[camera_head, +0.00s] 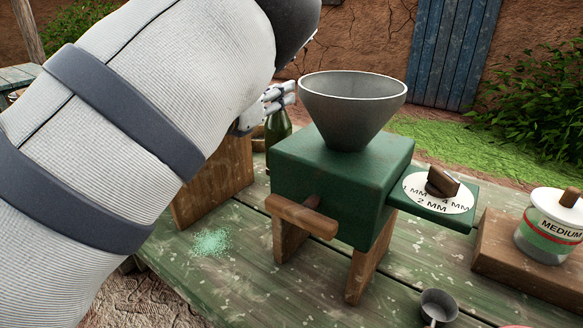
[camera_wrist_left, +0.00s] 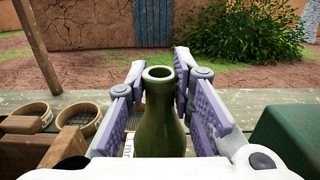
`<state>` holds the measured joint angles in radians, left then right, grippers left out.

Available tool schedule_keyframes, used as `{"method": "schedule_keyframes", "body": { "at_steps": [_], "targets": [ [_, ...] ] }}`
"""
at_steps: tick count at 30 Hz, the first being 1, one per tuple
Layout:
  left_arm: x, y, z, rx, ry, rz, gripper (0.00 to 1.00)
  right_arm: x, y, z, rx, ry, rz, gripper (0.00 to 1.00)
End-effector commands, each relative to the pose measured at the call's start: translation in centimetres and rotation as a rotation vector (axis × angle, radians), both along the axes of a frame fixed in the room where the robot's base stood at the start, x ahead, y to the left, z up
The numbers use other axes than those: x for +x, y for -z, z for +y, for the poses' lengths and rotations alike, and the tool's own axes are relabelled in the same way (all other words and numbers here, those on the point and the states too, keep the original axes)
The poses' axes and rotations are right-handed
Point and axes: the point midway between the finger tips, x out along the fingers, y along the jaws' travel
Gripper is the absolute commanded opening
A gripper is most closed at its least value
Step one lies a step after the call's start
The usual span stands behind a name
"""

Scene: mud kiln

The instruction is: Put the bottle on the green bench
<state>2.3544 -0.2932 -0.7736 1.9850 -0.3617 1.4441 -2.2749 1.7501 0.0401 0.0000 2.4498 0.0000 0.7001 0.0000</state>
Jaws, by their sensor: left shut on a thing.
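The green glass bottle (camera_head: 278,128) is upright behind the green mill. Its open neck also shows in the wrist view (camera_wrist_left: 159,112). My left gripper (camera_head: 279,96) is shut on the bottle, with a purple-padded finger on each side of it in the wrist view (camera_wrist_left: 165,103). The bottle's base is hidden, so I cannot tell if it touches the surface below. A worn green plank top (camera_head: 225,275) spreads under the mill. Another weathered greenish bench top (camera_head: 18,76) shows at the far left edge. My right gripper is not in view.
The green mill (camera_head: 345,180) with a grey funnel (camera_head: 352,100) stands right of the bottle. A wooden block (camera_head: 215,180) stands left. A jar (camera_head: 550,225), a small metal cup (camera_head: 438,306) and green powder (camera_head: 210,242) are nearer. Round containers (camera_wrist_left: 78,115) lie left in the wrist view.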

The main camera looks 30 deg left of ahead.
Motion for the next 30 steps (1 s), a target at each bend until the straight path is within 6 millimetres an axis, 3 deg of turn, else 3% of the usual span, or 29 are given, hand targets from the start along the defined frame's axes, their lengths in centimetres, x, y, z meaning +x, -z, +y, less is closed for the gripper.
{"method": "schedule_keyframes", "body": {
  "at_steps": [6,15,26,27,29,30],
  "targets": [
    [-0.1,5.0,0.1,-0.005,-0.002,0.004,0.00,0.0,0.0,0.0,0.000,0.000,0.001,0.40],
    [-0.1,9.4,0.1,-0.004,-0.002,0.001,0.00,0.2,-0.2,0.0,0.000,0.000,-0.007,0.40],
    [-0.1,10.2,0.1,-0.001,-0.001,0.001,0.00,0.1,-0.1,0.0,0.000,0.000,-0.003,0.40],
    [-0.1,10.2,0.1,-0.001,-0.001,0.002,0.26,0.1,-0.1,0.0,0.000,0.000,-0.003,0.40],
    [-0.1,10.2,0.1,-0.001,-0.001,0.001,0.40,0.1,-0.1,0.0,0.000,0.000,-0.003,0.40],
    [-0.1,10.2,0.1,-0.001,-0.001,0.001,0.42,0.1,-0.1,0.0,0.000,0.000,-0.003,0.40]
  ]
}}
